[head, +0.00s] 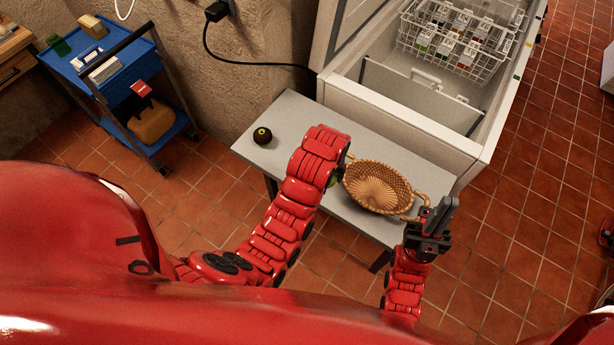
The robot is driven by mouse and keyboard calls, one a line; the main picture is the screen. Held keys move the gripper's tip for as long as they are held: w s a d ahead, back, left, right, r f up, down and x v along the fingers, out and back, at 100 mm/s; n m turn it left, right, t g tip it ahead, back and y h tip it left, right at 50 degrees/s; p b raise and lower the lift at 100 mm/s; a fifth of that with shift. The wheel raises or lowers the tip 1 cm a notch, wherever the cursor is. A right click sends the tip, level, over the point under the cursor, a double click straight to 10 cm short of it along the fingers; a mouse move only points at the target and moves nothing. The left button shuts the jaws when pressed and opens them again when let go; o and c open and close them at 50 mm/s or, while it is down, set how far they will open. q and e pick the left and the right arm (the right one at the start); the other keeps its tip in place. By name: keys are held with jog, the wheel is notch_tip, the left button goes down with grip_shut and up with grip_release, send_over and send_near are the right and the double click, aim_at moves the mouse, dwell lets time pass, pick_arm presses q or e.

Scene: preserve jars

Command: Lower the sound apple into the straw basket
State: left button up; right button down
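The straw basket (376,187) stands upright on the grey table, with a loop handle at its right end. The part of its inside that shows looks empty. My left arm reaches over the table to the basket's left end. Its wrist hides the gripper fingers. A small yellow-green patch (334,181) shows beside that wrist, perhaps an apple; I cannot tell whether it is held. My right gripper (437,215) is at the basket's right handle; I cannot tell whether its fingers grip it. A dark round fruit (262,135) with a greenish spot lies at the table's left end.
The grey table (292,114) has free room around the dark fruit. A blue cart (125,85) with boxes is at the left. A black cable hangs on the wall.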

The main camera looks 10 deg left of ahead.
pick_arm(q)
jog(key=w+d+b, duration=0.2)
jog(key=d+b, duration=0.2)
jog(key=d, duration=0.4)
jog(key=w+d+b, duration=0.3)
jog(key=d, duration=0.5)
jog(key=shift+r+b, duration=0.15)
jog(key=shift+b, duration=0.25)
jog(key=shift+f+b, duration=1.85)
jog(key=shift+f, duration=1.35)
jog(key=shift+f+b, duration=1.35)
jog(key=shift+f, duration=1.15)
